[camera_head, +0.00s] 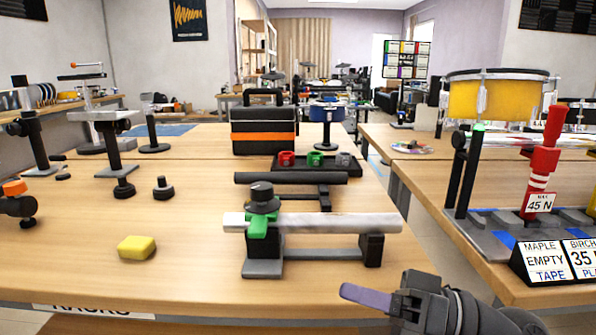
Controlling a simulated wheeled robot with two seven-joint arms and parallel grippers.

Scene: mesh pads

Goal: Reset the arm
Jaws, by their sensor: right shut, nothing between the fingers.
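My right gripper (350,291) shows at the bottom right, in front of the table's near edge. It is shut and empty, its purple-grey fingers pointing left. The rest of my right arm runs out at the bottom right corner. My left gripper is not in view. On the wooden table (190,240) behind the right gripper, a silver rod (320,223) lies across a grey and black stand, with a green clamp (264,232) and a black knob (264,197) near its left end. The gripper is apart from the stand.
A yellow block (137,248) lies front left. A tray (328,167) with red, green and grey pieces and a black-orange toolbox (264,125) stand behind. Right, another table holds a yellow drum (508,98), a red tool (541,165) and sign cards (545,261). The table's front left is mostly clear.

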